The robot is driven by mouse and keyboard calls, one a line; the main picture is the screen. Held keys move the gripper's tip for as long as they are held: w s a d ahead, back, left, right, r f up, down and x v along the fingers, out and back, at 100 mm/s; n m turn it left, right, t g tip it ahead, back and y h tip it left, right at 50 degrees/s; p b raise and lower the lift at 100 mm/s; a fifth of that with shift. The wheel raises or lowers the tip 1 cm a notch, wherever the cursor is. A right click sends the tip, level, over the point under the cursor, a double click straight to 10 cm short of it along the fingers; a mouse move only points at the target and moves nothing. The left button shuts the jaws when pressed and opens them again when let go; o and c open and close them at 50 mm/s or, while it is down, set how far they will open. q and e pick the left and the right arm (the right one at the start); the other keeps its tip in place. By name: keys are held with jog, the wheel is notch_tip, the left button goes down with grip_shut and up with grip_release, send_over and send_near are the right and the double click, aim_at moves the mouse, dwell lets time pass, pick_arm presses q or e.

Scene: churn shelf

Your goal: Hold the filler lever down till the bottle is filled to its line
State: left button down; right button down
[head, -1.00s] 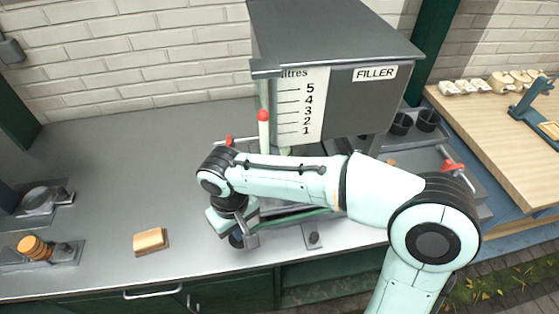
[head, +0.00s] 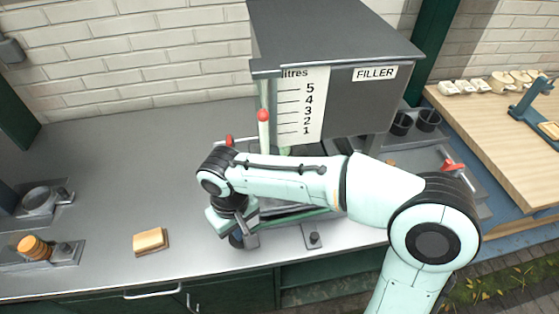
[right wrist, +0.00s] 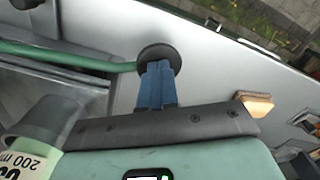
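The filler (head: 375,105) is a dark grey box with a litre scale (head: 303,105) and a red ball (head: 263,115) beside it. Its lever (right wrist: 90,60) shows in the right wrist view as a green bar ending in a round black knob (right wrist: 158,56). My right gripper (right wrist: 156,85) has its two blue fingers together, tips at the knob; nothing shows between them. My left gripper is out of view.
A sponge-like block (head: 150,240) lies on the counter left of my gripper. Fixtures with orange discs (head: 35,247) and a grey ring (head: 42,198) stand at the far left. Dark cups (head: 428,120) and a red handle (head: 453,165) are at the right. The counter's left middle is clear.

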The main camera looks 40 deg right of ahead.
dwell(0.3)
